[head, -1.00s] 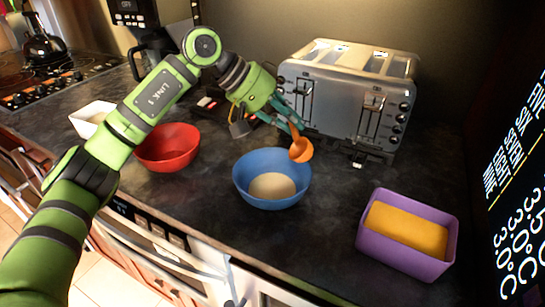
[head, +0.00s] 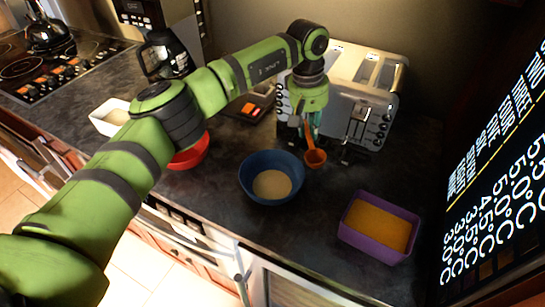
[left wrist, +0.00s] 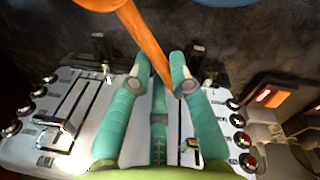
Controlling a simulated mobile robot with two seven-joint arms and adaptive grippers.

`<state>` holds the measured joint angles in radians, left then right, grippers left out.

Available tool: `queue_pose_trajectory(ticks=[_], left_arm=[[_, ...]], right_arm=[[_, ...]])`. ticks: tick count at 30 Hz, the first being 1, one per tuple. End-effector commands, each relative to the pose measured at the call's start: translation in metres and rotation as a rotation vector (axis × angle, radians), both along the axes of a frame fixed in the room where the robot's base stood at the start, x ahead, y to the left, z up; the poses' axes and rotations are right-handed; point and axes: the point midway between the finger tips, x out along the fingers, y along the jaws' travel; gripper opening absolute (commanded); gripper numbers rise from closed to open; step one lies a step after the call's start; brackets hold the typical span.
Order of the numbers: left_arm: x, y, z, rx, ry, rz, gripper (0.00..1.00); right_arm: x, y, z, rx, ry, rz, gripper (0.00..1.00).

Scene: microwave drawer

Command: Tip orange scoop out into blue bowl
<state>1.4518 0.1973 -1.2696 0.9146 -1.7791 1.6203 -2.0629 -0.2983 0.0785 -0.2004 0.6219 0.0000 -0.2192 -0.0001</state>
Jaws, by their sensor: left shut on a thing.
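The blue bowl (head: 254,191) stands on the dark counter with pale contents at its bottom. My left gripper (head: 312,138) points down in front of the toaster, just beyond and to the right of the bowl. It is shut on the handle of the orange scoop (head: 315,158). The scoop's cup hangs at the bowl's right side, outside its opening; I cannot tell what it holds. My right gripper is not in view.
A silver toaster (head: 368,98) stands close behind the gripper. A purple container (head: 345,236) with orange-yellow contents is at right. A red bowl (head: 193,156), partly hidden by my arm, and a white container (head: 103,119) are at left.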

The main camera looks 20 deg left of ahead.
Motion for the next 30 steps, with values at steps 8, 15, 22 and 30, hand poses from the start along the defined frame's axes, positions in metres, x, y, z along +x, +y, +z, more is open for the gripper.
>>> queue_pose_trajectory(ticks=[8, 15, 22, 30], left_arm=[[0.000, 0.002, 0.000, -0.002, -0.001, 0.002, 0.01], [0.001, 0.001, 0.021, -0.002, -0.002, 0.001, 0.01], [0.000, 0.001, 0.039, -0.004, -0.001, 0.002, 0.01], [0.000, 0.001, 0.038, -0.004, 0.000, 0.002, 0.01]], right_arm=[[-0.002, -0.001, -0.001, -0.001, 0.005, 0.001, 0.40], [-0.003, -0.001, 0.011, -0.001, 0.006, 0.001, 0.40], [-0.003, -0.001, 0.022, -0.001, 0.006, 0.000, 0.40], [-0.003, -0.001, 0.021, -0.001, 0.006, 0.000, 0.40]])
